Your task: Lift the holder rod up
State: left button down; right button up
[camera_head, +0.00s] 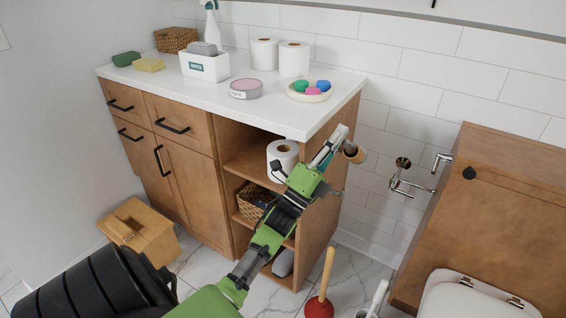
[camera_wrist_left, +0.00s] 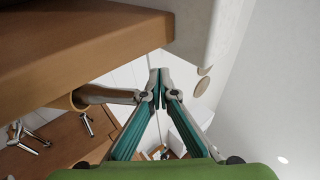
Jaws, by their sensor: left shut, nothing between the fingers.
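A chrome holder with a rod (camera_head: 412,187) is on the white tiled wall, right of the vanity. A dark round piece (camera_head: 403,162) shows at its top. Chrome parts also show at lower left in the left wrist view (camera_wrist_left: 22,136). My left gripper (camera_head: 338,136) is shut and empty by the vanity's right front corner, left of the holder and apart from it. A brown tube (camera_head: 354,152) is right beside its fingertips. In the left wrist view the fingertips (camera_wrist_left: 159,88) meet, and the tube (camera_wrist_left: 82,98) lies left of them; contact is unclear. My right gripper is out of view.
The white vanity top (camera_head: 205,90) overhangs close to my left gripper. A toilet roll (camera_head: 283,160) stands on the open shelf. A second chrome fitting (camera_head: 442,160) is near the wooden cabinet (camera_head: 500,205) at right. A plunger (camera_head: 326,275) and the toilet (camera_head: 475,295) stand below.

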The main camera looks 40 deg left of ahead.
pick_arm(q)
jog(key=s+f, duration=0.2)
jog(key=s, duration=0.7)
jog(key=s+f, duration=0.3)
jog(key=s, duration=0.7)
jog(key=shift+d+f, duration=0.2)
jog(key=shift+f, duration=0.1)
